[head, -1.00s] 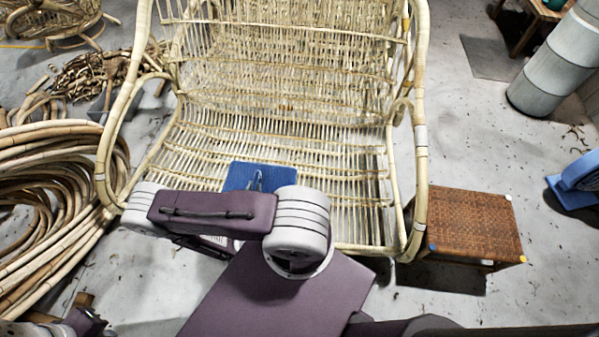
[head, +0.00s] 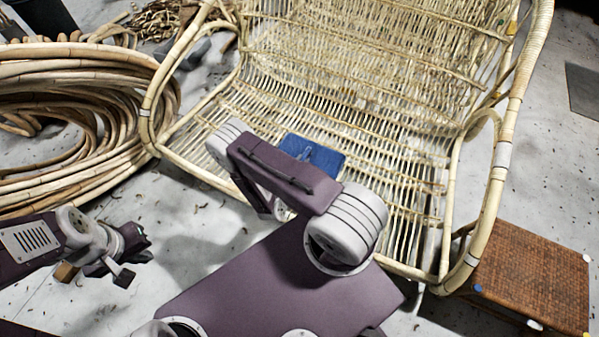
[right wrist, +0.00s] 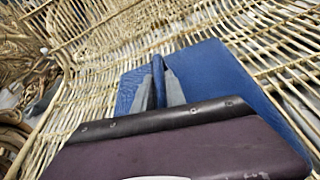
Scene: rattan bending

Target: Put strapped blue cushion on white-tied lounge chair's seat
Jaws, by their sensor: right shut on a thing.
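The blue cushion (head: 325,157) is over the seat of the rattan lounge chair (head: 400,130), near its front edge; my right arm partly covers it. Pale white ties wrap the chair's right post. In the right wrist view my right gripper (right wrist: 158,92) is shut on the upright blue strap (right wrist: 158,75) of the cushion (right wrist: 215,80). The cushion looks flat above the woven slats; I cannot tell whether it touches them. In the head view the right fingers are mostly hidden. My left gripper (head: 95,273) is open and empty above the floor at lower left.
A large rattan coil (head: 75,115) lies on the floor left of the chair. A brown woven stool (head: 530,280) stands close to the chair's right side. Bare floor (head: 170,225) lies between the left gripper and the chair.

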